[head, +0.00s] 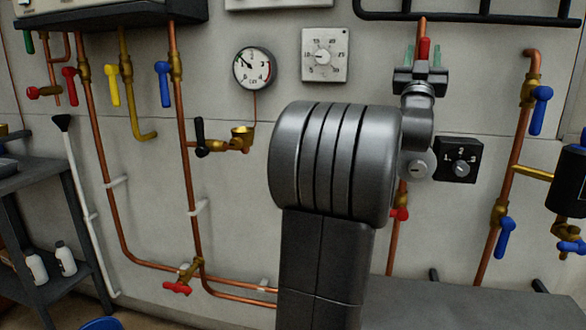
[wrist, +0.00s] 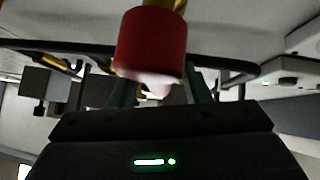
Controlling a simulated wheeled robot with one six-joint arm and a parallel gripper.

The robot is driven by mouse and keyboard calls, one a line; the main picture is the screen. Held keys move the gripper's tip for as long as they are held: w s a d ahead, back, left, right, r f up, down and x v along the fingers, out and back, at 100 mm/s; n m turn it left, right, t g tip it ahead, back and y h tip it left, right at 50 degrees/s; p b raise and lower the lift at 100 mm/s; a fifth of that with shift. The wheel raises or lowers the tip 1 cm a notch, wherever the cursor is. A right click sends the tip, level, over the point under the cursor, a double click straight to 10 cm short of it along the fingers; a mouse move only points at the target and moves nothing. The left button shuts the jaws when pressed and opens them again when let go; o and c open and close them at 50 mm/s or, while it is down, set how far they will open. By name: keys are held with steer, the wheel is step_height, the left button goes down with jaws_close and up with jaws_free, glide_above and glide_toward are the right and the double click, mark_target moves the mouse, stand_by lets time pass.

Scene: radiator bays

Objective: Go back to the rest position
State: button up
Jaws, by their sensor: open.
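My gripper (head: 424,54) is raised at the upper right in the head view, in front of the wall. Its two green-tipped fingers point up and are spread apart. In the wrist view my gripper (wrist: 162,90) is open, with a green finger on each side. A red knob or cap (head: 424,48) on a vertical copper pipe shows between the fingers in the head view. The red cap (wrist: 150,45) also fills the upper middle of the wrist view, on a brass stem. I cannot tell whether the fingers touch it. My arm hides part of the wall and pipes.
A black rail (head: 465,17) runs above my gripper. A three-position switch (head: 457,160) and a dial thermostat (head: 325,55) are on the wall nearby. A pressure gauge (head: 254,68) and copper pipes with coloured valves lie left. A grey bench (head: 450,305) stands low right.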

steer(key=shift+w+d+r+m+h+p, duration=0.2)
steer(key=shift+r+m+h+p, duration=0.2)
steer(key=shift+p, duration=0.25)
steer(key=shift+s+d+m+g+h+p, duration=0.2)
steer(key=shift+m+g+h+p, duration=0.55)
steer(key=shift+m, duration=0.35)
steer(key=shift+d+f+m+g+h+p, duration=0.3)
steer(key=shift+m+g+h+p, duration=0.2)
steer(key=shift+m, duration=0.3)
steer(key=shift+h, duration=0.25)
steer(key=shift+a+f, duration=0.1)
